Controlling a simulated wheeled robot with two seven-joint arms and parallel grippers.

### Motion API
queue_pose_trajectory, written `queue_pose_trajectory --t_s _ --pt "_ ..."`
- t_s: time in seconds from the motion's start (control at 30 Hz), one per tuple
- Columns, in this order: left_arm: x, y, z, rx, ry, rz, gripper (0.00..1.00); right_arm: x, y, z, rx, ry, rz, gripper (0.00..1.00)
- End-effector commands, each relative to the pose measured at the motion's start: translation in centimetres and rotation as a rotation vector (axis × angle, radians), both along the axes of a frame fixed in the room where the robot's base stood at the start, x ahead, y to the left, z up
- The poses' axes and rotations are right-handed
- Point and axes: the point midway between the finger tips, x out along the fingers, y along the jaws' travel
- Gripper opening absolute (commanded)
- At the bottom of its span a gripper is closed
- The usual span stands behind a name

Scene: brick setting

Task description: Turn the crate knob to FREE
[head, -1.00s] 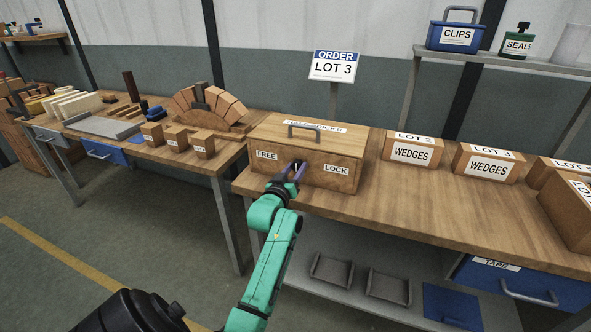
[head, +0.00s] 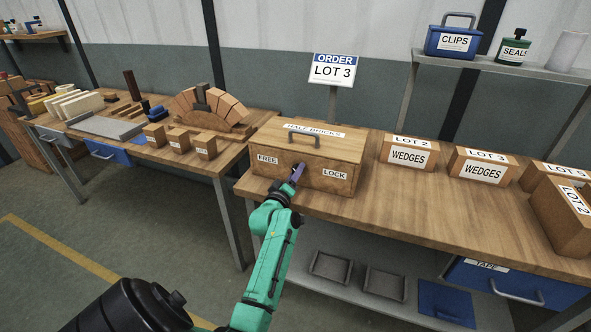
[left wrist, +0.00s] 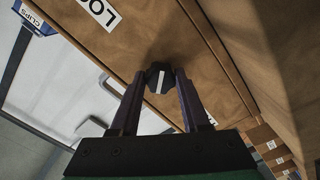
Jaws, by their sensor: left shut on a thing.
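The wooden crate (head: 310,150), marked HALF BRICKS, stands on the bench with a grey handle on its lid. Its front bears a FREE label (head: 268,159) at left and a LOCK label (head: 334,175) at right. In the left wrist view, the black knob (left wrist: 158,72) with a white pointer line sits on the crate front, between my left gripper's fingers. The LOCK label is partly seen there (left wrist: 100,12). My left gripper (head: 299,168) is shut on the knob, largely hiding it in the head view. The white line points down in the wrist picture. My right gripper is out of view.
LOT 2 (head: 408,154) and LOT 3 (head: 482,168) wedges boxes stand right of the crate. An order sign (head: 332,70) rises behind it. A brick arch (head: 210,108) stands on the left bench. The bench in front of the wedges boxes is clear.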

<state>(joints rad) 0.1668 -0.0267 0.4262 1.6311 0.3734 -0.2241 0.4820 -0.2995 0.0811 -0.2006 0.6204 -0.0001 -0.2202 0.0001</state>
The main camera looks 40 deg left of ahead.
Motion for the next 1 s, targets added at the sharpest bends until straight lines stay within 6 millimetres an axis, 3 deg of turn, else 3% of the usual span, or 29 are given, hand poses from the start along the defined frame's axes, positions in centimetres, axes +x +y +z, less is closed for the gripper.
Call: queue_pose_trajectory --t_s 0.6,1.0 --pt "0.0 -0.1 0.1 -0.541 -0.186 0.000 0.00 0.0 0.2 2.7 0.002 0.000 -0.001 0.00" --pt "0.0 -0.1 0.0 -0.754 -0.261 0.000 0.00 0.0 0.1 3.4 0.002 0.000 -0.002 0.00"
